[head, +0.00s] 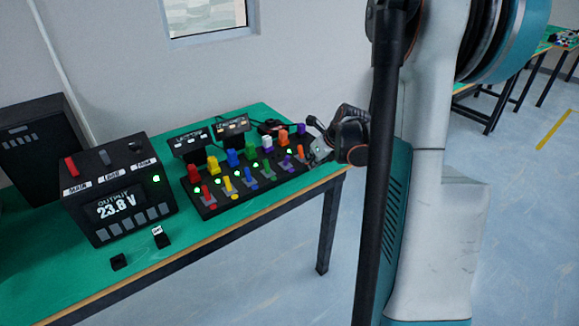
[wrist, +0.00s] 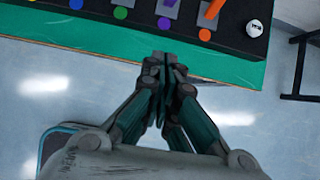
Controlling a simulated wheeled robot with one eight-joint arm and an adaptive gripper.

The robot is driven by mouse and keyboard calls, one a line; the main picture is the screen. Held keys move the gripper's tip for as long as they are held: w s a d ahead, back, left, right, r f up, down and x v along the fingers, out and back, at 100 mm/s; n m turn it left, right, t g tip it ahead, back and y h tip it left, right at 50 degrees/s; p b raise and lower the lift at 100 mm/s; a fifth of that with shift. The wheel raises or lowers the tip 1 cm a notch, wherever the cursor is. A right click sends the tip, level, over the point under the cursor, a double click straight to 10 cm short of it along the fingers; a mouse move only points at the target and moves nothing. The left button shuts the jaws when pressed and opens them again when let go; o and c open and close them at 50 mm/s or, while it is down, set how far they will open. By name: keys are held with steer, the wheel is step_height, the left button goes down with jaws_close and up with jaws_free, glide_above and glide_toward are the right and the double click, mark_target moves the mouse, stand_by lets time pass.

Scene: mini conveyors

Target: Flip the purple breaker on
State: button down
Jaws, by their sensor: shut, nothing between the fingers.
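The purple breaker (head: 289,160) is a small lever on a grey plate, near the right end of the front row of a black breaker panel (head: 212,211). In the wrist view its purple lever (wrist: 178,16) stands at the top, just above a purple dot (wrist: 164,22). I cannot tell its on or off position for sure. My gripper (head: 320,152) is at the panel's right end in the head view. In the wrist view the shut, empty fingertips (wrist: 163,58) sit just in front of the panel edge, below the purple dot and apart from the lever.
An orange breaker (wrist: 213,9) stands right beside the purple one, with a white round knob (wrist: 254,28) farther right. A black power box (head: 118,190) reading 23.8 V stands left on the green table (head: 215,240).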

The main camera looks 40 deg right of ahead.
mark_target(286, 161)
steer(key=shift+f, duration=0.15)
steer(key=b+x, duration=0.4)
steer(key=x, duration=0.6)
steer(key=w, duration=0.1)
steer(key=w+r+b, duration=0.1)
steer(key=w, duration=0.1)
steer(key=shift+w+r+b, duration=0.25)
steer(key=shift+w+b, duration=0.05)
steer(key=shift+w, duration=0.1)
steer(key=shift+d+r, duration=0.1)
